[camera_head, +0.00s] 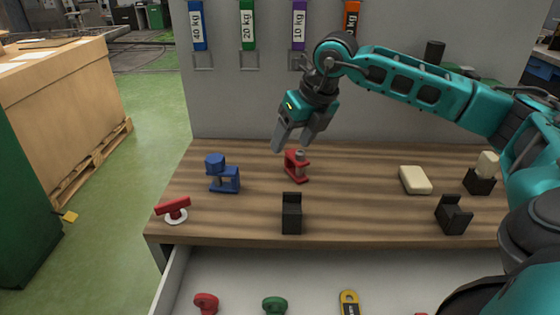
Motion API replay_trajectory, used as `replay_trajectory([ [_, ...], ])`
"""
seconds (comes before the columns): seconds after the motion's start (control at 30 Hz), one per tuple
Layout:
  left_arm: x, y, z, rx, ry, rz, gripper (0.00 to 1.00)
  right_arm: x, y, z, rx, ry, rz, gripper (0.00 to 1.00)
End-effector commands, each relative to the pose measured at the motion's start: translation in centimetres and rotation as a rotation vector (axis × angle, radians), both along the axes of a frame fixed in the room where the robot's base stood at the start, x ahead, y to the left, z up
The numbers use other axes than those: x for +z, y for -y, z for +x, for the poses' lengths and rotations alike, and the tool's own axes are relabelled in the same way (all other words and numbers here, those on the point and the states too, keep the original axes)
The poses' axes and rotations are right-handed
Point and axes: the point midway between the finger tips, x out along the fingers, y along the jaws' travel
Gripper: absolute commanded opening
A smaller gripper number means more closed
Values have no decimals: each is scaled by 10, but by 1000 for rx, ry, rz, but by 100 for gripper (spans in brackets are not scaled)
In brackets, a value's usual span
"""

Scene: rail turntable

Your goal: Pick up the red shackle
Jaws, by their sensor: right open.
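A small red piece with a grey pin (296,165), which looks like the red shackle, sits on the wooden worktop (350,222) near the middle. My right gripper (291,146) points down just above and slightly left of it, its two fingers apart and nothing between them. I cannot tell whether a fingertip touches the piece. Another red piece (206,303) lies in the open drawer below, its shape partly cut off by the picture's edge. My left gripper does not show.
A blue clamp-like piece (223,174) and a red-handled piece on a white disc (173,209) stand left. Black holders (291,213) (453,214) and a cream block (414,180) stand on the worktop. Weight tags (247,25) hang behind. The drawer also holds a green piece (275,306).

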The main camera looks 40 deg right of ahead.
Motion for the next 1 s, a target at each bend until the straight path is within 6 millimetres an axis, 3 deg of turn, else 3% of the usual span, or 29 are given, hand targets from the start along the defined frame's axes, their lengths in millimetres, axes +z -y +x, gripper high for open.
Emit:
replay_trajectory([
  [0.03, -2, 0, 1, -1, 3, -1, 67, 6, 19, -2, -40, 7, -57, 66],
  [0.1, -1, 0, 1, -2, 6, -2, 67, 13, 37, -4, -80, 9, -109, 66],
  [0.2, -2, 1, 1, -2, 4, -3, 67, 14, 49, -5, -111, 8, -145, 66],
  [0.5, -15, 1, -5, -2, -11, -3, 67, -34, 54, 14, -113, 6, -150, 66],
  [0.77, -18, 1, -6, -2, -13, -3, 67, -55, 55, 23, -112, 9, -148, 66],
  [1.0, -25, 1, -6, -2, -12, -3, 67, -87, 58, 38, -112, 8, -147, 66],
])
